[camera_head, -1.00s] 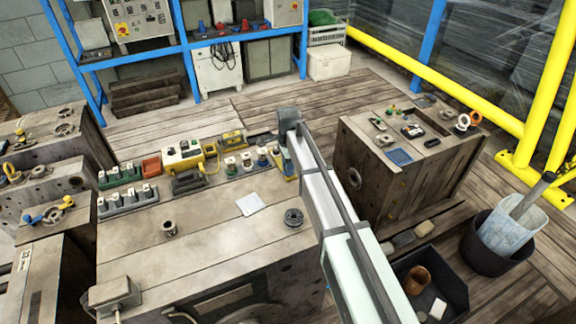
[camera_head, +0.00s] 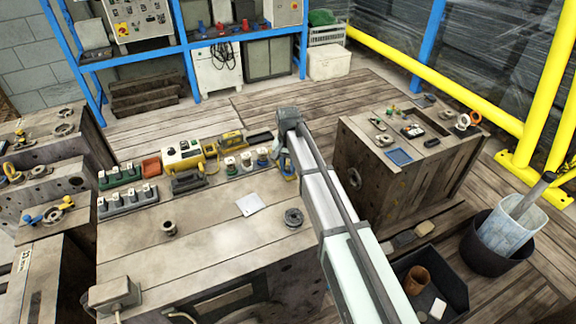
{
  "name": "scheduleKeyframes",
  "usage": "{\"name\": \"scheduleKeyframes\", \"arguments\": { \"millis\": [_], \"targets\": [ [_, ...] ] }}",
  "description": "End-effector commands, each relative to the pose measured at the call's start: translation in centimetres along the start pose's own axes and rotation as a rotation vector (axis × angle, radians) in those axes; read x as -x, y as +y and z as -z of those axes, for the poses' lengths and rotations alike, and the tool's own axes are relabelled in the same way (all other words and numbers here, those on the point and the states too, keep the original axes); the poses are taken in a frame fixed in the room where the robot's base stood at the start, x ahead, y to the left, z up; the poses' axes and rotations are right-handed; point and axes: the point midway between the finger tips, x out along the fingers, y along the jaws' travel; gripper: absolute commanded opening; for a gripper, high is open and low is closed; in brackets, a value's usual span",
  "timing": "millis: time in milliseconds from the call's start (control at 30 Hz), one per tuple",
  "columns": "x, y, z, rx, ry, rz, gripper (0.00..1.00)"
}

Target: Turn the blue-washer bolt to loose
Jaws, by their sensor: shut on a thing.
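A strip of bolts (camera_head: 232,172) stands at the back right of the near wooden bench, with pale heads over coloured bases. One bolt with a blue base (camera_head: 262,157) shows near its right end. My gripper (camera_head: 282,160) points down beside that end, under the dark wrist at the tip of my arm. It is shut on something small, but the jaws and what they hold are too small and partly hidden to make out. A yellow and blue piece (camera_head: 289,171) shows just below it. I cannot read any bolt's turn position.
Two more bolt strips (camera_head: 126,199) stand to the left, near a yellow box (camera_head: 183,156). A white sheet (camera_head: 249,204) and a dark ring (camera_head: 293,217) lie on the bench (camera_head: 215,250). A second wooden block (camera_head: 400,185) stands right of my arm.

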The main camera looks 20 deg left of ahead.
Motion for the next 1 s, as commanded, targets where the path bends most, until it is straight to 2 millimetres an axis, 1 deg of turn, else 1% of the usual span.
{"name": "scheduleKeyframes", "arguments": {
  "millis": [1000],
  "targets": [
    [-0.27, 0.16, -0.08, 0.965, -0.005, 0.000, 0.00]
  ]
}}
